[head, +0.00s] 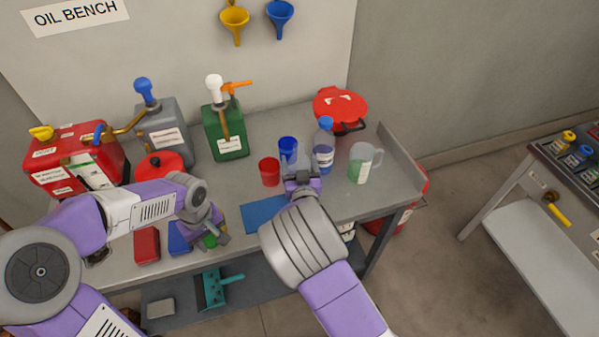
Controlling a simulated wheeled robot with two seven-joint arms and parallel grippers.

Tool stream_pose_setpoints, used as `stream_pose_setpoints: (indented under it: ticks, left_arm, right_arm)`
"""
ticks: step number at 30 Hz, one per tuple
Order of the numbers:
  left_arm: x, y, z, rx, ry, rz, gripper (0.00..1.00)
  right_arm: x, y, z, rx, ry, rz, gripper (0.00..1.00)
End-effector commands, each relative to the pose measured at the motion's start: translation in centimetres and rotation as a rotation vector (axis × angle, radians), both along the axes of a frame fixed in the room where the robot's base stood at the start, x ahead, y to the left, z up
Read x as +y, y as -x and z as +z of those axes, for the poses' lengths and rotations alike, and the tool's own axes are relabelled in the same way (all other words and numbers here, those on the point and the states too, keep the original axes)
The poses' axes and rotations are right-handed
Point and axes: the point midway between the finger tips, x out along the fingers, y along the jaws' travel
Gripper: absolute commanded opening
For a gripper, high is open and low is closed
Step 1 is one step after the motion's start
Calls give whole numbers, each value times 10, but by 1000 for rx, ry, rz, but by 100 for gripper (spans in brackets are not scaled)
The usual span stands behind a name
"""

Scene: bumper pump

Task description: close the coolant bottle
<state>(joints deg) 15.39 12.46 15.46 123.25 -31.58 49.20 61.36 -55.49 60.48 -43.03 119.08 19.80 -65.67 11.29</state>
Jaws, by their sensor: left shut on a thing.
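A clear bottle (323,158) with a blue label and a blue top (326,123) stands upright towards the right of the bench; no writing on it is legible. To its right is a clear jug (360,168) with green liquid. My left gripper (209,235) is low over the front of the bench, shut on a small green thing (210,241), mostly hidden under the fingers. My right gripper (301,178) is in front of the bottle and a blue cup (288,147); my wrist hides its fingers' gap, so its hold is unclear.
A red cup (269,172) and blue mat (263,215) are near my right gripper. A green pump can (226,140), grey pump can (168,138) and red can (75,165) stand behind. A red-lidded container (340,107) is at the back right. Red and blue blocks lie front left.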

Motion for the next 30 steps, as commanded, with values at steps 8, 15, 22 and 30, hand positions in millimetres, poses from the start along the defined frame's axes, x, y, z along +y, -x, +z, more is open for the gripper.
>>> stream_pose_setpoints:
  ticks: [8,15,22,30]
  left_arm:
    - [0,0,1,0,0,0,13]
    - [0,0,6,0,0,0,13]
    - [0,0,13,0,0,0,13]
    - [0,0,19,0,0,0,13]
  right_arm:
    - [0,0,5,-2,-1,0,34]
    - [0,0,22,-3,-2,0,34]
    - [0,0,46,-3,-3,0,34]
    - [0,0,73,-3,-2,0,34]
